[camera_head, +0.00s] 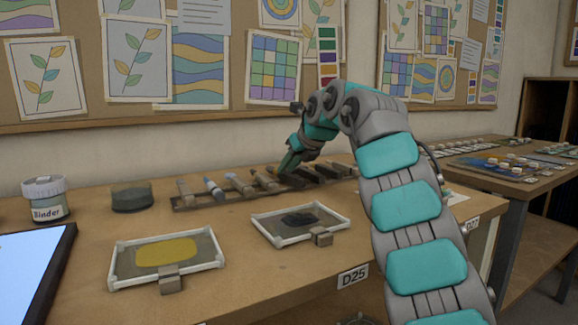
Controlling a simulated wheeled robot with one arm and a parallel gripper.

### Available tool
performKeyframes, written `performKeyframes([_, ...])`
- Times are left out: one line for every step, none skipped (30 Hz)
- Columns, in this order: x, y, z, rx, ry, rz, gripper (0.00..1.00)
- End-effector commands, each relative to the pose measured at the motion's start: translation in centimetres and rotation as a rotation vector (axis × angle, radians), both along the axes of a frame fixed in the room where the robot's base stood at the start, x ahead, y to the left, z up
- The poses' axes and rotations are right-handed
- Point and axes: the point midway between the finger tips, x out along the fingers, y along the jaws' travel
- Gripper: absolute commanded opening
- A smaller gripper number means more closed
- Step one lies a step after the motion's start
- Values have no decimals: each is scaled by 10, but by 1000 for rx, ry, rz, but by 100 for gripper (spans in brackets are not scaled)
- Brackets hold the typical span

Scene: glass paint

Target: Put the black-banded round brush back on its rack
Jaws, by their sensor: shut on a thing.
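The long dark rack (232,197) lies along the back of the wooden table, with several brushes or handles resting across it. One of them, on the left part, has a pale blue-grey body (213,187). My gripper (290,164) comes down over the middle of the rack with its teal fingers close together, shut on what seems to be a brush. The held piece is mostly hidden by the fingers and too small to make out. No black band is clear on any brush from here. My arm covers part of the view right of the rack.
In front of the rack lie a framed tray with dark paint (263,229) and one with yellow paint (120,266). A Binder jar (46,199) and a dark green round pot (132,198) stand at left. A blue-white panel (30,270) lies at the left edge.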

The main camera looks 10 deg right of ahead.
Motion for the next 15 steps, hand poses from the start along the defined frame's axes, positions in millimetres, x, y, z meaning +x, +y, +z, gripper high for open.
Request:
performKeyframes([0,0,0,0,0,0,27])
performKeyframes([0,0,0,0,0,0,31])
performKeyframes([0,0,0,0,0,0,35])
performKeyframes([0,0,0,0,0,0,39])
performKeyframes([0,0,0,0,0,0,42])
performKeyframes([0,0,0,0,0,0,47])
performKeyframes([0,0,0,1,0,-1,50])
performKeyframes([0,0,0,1,0,-1,53])
performKeyframes([0,0,0,1,0,-1,58])
performKeyframes([0,0,0,1,0,-1,61])
performKeyframes([0,0,0,1,0,-1,61])
performKeyframes([0,0,0,1,0,-1,61])
performKeyframes([0,0,0,1,0,-1,61])
performKeyframes([0,0,0,1,0,-1,61])
performKeyframes([0,0,0,1,0,-1,61])
